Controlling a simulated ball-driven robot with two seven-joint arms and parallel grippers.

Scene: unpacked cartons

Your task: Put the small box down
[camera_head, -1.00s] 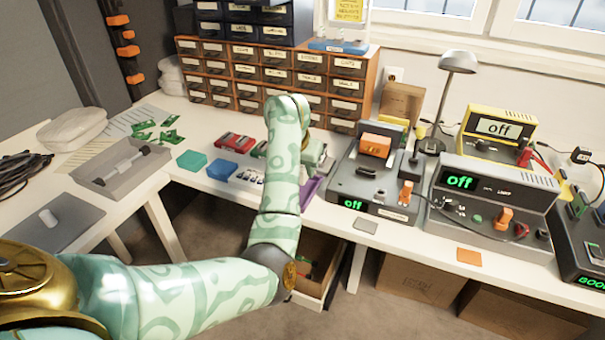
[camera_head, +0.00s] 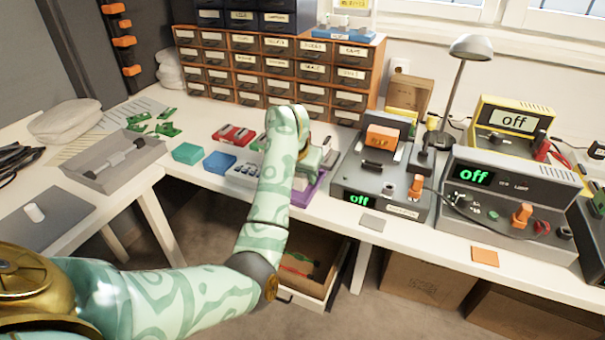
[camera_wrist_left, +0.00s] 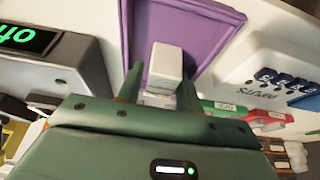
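The small box (camera_wrist_left: 166,62) is white and sits between the two fingertips of my left gripper (camera_wrist_left: 160,86) in the left wrist view. The fingers stand close along its sides, and the box reaches out past their tips. Behind it lies a purple tray (camera_wrist_left: 215,22). In the head view the tray (camera_head: 304,192) shows partly behind my left arm, with my left gripper (camera_head: 314,172) over it. The box is hidden there, and I cannot tell whether it touches the tray. My right gripper is not in view.
Left of the tray are a blue box (camera_head: 219,162), a teal box (camera_head: 187,153) and red parts (camera_head: 233,135). Right of it stands a grey device (camera_head: 375,188) reading "off". Drawer cabinets (camera_head: 275,72) stand behind. An open drawer (camera_head: 305,265) is below the bench.

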